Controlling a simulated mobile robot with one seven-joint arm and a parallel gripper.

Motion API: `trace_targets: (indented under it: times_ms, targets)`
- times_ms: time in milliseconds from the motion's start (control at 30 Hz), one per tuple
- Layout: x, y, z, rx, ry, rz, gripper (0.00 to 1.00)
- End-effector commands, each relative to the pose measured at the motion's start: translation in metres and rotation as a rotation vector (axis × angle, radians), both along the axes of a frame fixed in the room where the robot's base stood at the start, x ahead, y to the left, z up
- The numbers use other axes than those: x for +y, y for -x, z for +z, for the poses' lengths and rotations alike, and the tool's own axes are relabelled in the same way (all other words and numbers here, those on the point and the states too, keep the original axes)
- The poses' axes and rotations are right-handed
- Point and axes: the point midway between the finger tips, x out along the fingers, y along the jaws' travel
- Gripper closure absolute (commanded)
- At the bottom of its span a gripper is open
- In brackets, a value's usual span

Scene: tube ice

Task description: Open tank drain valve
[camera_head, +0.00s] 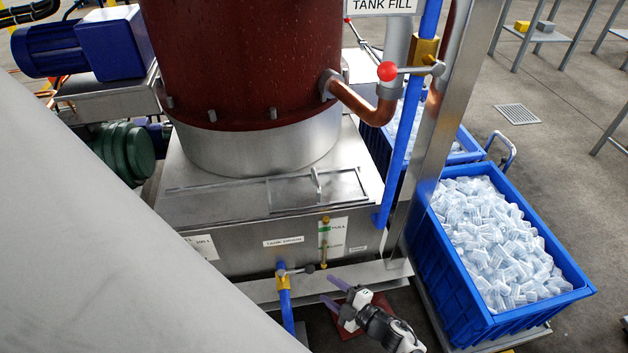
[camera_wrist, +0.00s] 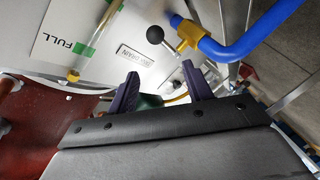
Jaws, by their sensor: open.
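The drain valve has a brass body (camera_head: 283,281) and a lever with a black ball knob (camera_head: 309,268), on the front of the metal tank below the tank drain label (camera_head: 283,241). The lever sticks out sideways to the right. In the wrist view the black knob (camera_wrist: 155,34) and brass body (camera_wrist: 188,35) show beyond the fingertips, joined to a blue pipe (camera_wrist: 250,35). My gripper (camera_head: 326,287) is open and empty, with purple fingers, just right of and below the knob. In the wrist view my gripper (camera_wrist: 162,76) appears apart from the lever.
A sight gauge (camera_head: 324,240) marked full stands beside the valve. Above right, a tank fill valve has a red knob (camera_head: 388,71). A dark red tank (camera_head: 240,60) rises behind.

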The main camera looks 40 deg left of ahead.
Motion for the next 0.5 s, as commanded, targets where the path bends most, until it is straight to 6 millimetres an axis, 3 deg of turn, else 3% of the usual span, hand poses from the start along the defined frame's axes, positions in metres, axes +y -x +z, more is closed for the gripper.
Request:
trace_targets:
  times_ms: [100,200,500]
  targets:
    - [-0.011,-0.016,-0.008,-0.041,0.037,0.02,0.5]
    - [-0.006,-0.019,-0.008,-0.046,0.042,0.022,0.5]
    - [0.05,-0.02,-0.02,-0.042,0.039,0.023,0.5]
